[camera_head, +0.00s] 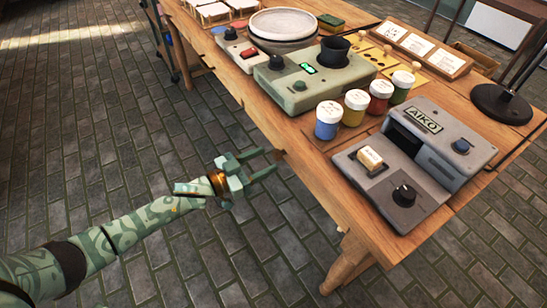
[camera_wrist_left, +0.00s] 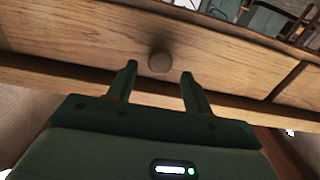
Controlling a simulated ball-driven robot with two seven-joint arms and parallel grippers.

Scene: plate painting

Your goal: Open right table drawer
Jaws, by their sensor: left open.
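The wooden table (camera_head: 306,137) runs diagonally across the head view, and its near side faces my left arm. In the left wrist view a wooden drawer front (camera_wrist_left: 90,45) with a round knob (camera_wrist_left: 160,61) shows straight ahead. My left gripper (camera_head: 276,163) is open beside the table's near side. Its two fingers also show in the left wrist view (camera_wrist_left: 158,84), below and to either side of the knob. The knob appears just beyond the fingertips, and nothing is visibly held. In the head view the drawer knob is hard to make out near the fingertips. My right gripper is not in view.
On the table stand a grey AIKO device (camera_head: 410,165), several paint jars (camera_head: 328,121), a green device (camera_head: 303,85) and a round pale wheel (camera_head: 284,24). A black stand base (camera_head: 501,103) is at the right. The brick floor (camera_head: 100,130) left of the table is clear.

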